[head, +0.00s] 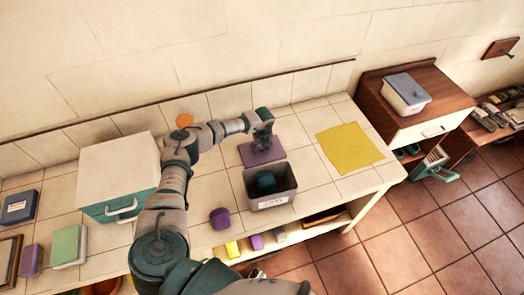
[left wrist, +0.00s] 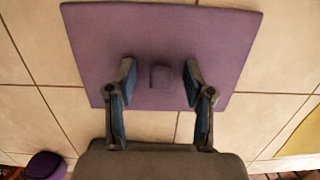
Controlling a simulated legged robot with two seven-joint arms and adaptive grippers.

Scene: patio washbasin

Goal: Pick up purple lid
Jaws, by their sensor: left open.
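The purple lid (head: 252,156) lies flat on the tiled counter, behind the grey bin. My left gripper (head: 264,147) is over the lid, pointing down. In the left wrist view my left gripper (left wrist: 160,80) is open, with one finger on each side of the knob. I cannot tell whether the fingers touch the lid. My right gripper is not in view.
The grey bin (head: 285,194) with a dark teal thing inside stands just in front of the lid. A yellow cloth (head: 349,147) lies to the right. A purple block (head: 220,218) and a white-and-teal drawer box (head: 118,170) are to the left.

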